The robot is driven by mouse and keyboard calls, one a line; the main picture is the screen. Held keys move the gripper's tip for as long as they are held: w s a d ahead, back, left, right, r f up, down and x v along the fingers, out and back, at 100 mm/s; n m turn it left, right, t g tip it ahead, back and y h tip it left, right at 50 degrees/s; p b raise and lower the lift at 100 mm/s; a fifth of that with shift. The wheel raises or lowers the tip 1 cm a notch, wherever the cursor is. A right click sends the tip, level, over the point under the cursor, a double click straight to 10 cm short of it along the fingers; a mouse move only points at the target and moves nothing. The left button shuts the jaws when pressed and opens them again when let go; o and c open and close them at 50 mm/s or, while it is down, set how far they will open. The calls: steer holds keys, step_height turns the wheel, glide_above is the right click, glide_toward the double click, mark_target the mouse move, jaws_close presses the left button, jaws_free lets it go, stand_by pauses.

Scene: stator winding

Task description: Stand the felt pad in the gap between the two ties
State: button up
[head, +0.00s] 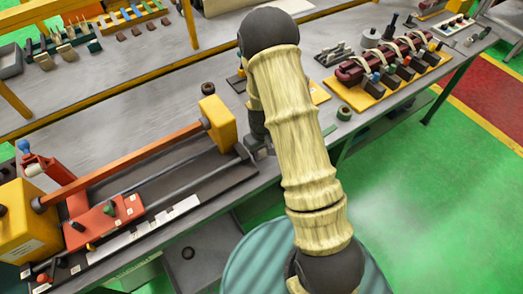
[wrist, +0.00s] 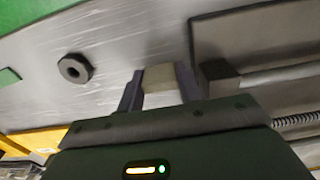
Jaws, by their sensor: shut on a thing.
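My gripper (wrist: 160,88) is shut on a pale beige block, which looks like the felt pad (wrist: 160,75), held between its two fingers in the wrist view. In the head view my arm hides most of the gripper, and the pad cannot be made out. A dark red winding (head: 352,72) lies on a yellow base (head: 372,87) at the upper right of the head view, with several pale ties (head: 374,55) around it. The gripper is well to the left of the winding, over the grey bench. Which two ties bound the gap cannot be told.
A machine with a long orange bar (head: 125,165) and a yellow end block (head: 218,122) stands left of my gripper.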

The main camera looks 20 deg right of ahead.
mark_target(262, 151)
steer(key=shift+f, duration=0.15)
steer(key=o, duration=0.7)
step_height(262, 151, up, 12)
steer(key=shift+r+b, duration=0.2)
steer(key=shift+b, duration=0.85)
steer(key=shift+s+r, duration=0.1)
